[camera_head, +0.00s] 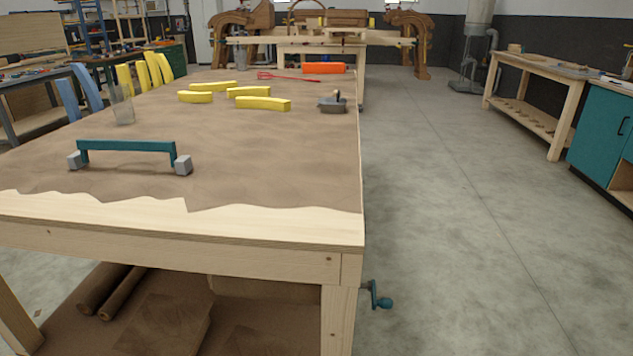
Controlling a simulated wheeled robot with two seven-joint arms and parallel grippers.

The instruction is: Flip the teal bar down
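The teal bar (126,146) is on the near left part of the wooden workbench (270,221). It stands raised like a bridge, with a short leg at each end. A small grey block (75,160) is at its left end and another grey block (183,165) is at its right end. There is a gap between the bar and the bench top. Neither of my grippers shows in the head view.
Several yellow curved pieces (263,104), an orange block (324,68), a red tool (287,77), a plane-like tool (332,104) and a clear container (122,106) are farther back. A teal crank (377,297) sticks out from the bench's right side. The floor to the right is clear.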

